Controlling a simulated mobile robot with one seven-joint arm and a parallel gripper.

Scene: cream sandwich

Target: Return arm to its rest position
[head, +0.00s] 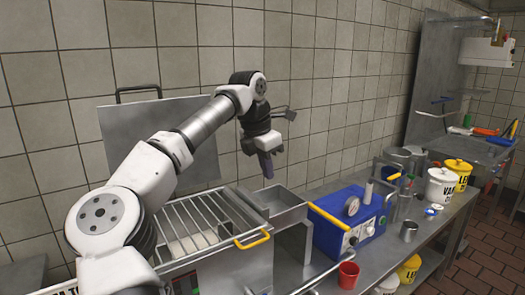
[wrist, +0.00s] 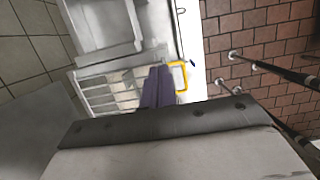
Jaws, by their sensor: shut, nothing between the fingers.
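My arm reaches up from the lower left in the head view and bends down at the wrist. My gripper (head: 265,166) hangs in the air, pointing down, just behind and above the steel basin and rack. Its dark fingers are together with nothing between them. In the wrist view the purplish fingertips (wrist: 160,86) are shut and show in front of the rack (wrist: 110,92) and its yellow handle (wrist: 181,76). The gripper touches nothing that I can see.
Below are a wire rack (head: 195,222) with a yellow handle (head: 252,239) and a steel basin (head: 277,207). To the right stand a blue machine (head: 345,228), a red cup (head: 348,275), a steel cup (head: 408,231) and white and yellow buckets (head: 441,188). A tiled wall (head: 335,85) is behind.

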